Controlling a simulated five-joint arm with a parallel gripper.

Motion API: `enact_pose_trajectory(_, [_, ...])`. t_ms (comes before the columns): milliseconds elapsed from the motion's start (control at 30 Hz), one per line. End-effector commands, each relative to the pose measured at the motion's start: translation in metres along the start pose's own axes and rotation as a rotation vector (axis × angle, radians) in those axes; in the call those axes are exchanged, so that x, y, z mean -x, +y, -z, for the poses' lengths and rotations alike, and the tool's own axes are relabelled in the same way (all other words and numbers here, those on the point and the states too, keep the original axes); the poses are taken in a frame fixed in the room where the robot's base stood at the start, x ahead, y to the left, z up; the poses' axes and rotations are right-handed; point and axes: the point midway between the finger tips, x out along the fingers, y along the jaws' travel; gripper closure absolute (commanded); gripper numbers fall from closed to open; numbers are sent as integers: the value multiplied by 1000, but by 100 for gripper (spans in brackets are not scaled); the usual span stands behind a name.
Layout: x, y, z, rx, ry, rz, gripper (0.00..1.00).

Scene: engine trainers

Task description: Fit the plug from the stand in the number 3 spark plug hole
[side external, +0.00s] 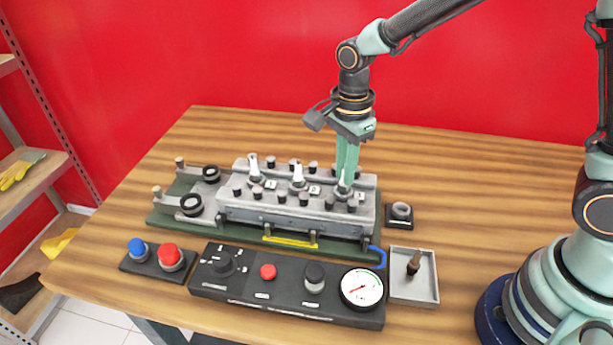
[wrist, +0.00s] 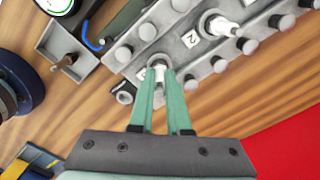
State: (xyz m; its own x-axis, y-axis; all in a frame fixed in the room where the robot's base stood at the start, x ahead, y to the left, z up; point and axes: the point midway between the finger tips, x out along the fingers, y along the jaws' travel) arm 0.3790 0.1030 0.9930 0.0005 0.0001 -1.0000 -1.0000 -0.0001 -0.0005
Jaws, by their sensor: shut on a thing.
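My gripper (side external: 346,172) is shut on a white spark plug (side external: 343,187) at the right end of the grey engine block (side external: 282,217). The plug points down, and its lower end is at the end hole; I cannot tell how deep it sits. In the wrist view my fingertips (wrist: 162,76) close around the plug (wrist: 157,62), and the fingers hide part of it. The number at this hole is not readable. Two other white plugs (side external: 297,178) (side external: 254,170) stand upright in the block. The small black stand (side external: 400,223) right of the block holds no plug.
A grey tray (side external: 425,296) with an upright brown plug (side external: 414,263) lies at front right. A black control panel (side external: 240,290) with knobs and a gauge (side external: 361,288) runs along the front. Several black-topped posts flank the holes. The table behind is clear.

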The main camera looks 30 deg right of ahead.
Motion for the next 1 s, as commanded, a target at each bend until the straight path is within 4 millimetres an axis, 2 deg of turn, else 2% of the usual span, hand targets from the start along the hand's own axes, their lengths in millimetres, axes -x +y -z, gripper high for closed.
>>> enact_pose_trajectory(367, [-2, 0, 0, 0, 0, 0, 100])
enact_pose_trajectory(400, [-2, 0, 0, 0, 0, 0, 73])
enact_pose_trajectory(467, [-2, 0, 0, 0, 0, 0, 50])
enact_pose_trajectory(700, [-2, 0, 0, 0, 0, -1, 50])
enact_pose_trajectory(767, [-2, 0, 0, 0, 0, -1, 27])
enact_pose_trajectory(1000, [-2, 0, 0, 0, 0, -1, 25])
